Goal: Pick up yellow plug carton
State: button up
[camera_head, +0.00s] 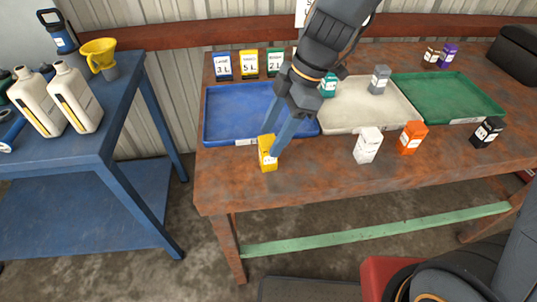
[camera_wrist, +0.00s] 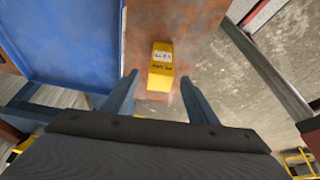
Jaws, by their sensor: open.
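The yellow plug carton (camera_head: 267,153) stands upright near the front left edge of the rusty table, in front of the blue tray. In the wrist view the yellow carton (camera_wrist: 160,68) lies beyond the fingertips, centred between them, with a white label on it. My gripper (camera_head: 275,142) reaches down over the carton with its two blue fingers apart and hides a part of it in the head view. In the wrist view my gripper (camera_wrist: 158,85) is open with nothing between its fingers. I cannot tell whether a finger touches the carton.
A blue tray (camera_head: 225,110), a grey-white tray (camera_head: 345,118) and a green tray (camera_head: 450,95) lie behind. White (camera_head: 368,145), orange (camera_head: 411,137) and black (camera_head: 487,132) cartons stand along the front to the right. A blue bench (camera_head: 95,165) with bottles stands left, across a gap.

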aim_at(260, 160)
jog(key=shift+p+x, duration=1.15)
jog(key=shift+x, duration=2.85)
jog(key=shift+d, duration=0.15)
jog(key=c, duration=1.2)
jog(key=shift+o, duration=0.2)
